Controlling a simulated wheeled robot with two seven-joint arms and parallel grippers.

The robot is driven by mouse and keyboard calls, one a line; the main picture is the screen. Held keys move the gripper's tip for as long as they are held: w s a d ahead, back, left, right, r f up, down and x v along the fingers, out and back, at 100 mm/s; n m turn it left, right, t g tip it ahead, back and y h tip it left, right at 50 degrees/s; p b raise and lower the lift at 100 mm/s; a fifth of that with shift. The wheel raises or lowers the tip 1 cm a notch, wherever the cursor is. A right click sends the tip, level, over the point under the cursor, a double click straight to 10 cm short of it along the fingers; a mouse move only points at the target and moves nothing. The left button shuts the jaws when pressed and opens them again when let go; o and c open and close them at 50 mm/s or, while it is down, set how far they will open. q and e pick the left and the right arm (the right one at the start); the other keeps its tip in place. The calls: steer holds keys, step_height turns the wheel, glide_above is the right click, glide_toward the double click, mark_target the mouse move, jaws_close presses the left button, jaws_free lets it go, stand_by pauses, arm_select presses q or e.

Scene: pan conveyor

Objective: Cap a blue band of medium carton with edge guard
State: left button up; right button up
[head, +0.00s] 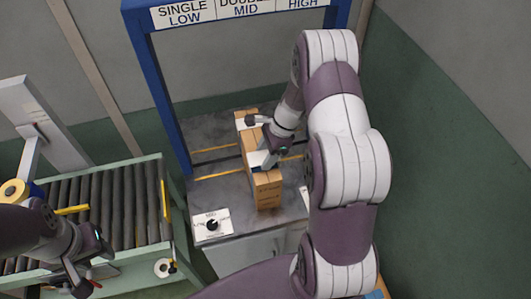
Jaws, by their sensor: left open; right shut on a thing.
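A brown carton (267,190) stands on the grey table under the blue frame, its long side running away from me. A dark blue strip crosses it near the middle, partly hidden by my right gripper. My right gripper (268,160) is at the top of the carton, shut on a small white piece (257,158) that looks like the edge guard. Whether that piece touches the band is too small to tell. My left gripper (92,288) is open and empty at lower left, away from the carton, near the roller conveyor.
The blue frame (160,90) with a sign on top spans the grey table (205,180). A white panel with a black knob (212,225) is at the table's front left. The roller conveyor (125,200) and a yellow tape roll (13,192) are at left. Yellow and black straps lie across the table.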

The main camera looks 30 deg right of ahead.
steer(key=shift+f+b, duration=0.5)
steer(key=shift+f, duration=0.3)
steer(key=o, duration=1.1)
steer(key=b+v, duration=0.1)
steer(key=v, duration=1.1)
steer(key=shift+d+r, duration=0.2)
steer(key=shift+r, duration=0.15)
steer(key=s+a+n+h, duration=0.1)
steer(key=s+a+n, duration=0.3)
steer(key=n, duration=0.3)
steer(key=s+a+n+h, duration=0.1)
steer(key=s+a+n, duration=0.3)
steer(key=n, duration=0.3)
steer(key=s+a+n+h, duration=0.2)
steer(key=s+a+n, duration=0.2)
steer(key=a+n, duration=0.1)
steer(key=shift+s+a+r+n, duration=0.3)
steer(key=shift+s+r+n, duration=0.05)
steer(key=shift+n, duration=0.55)
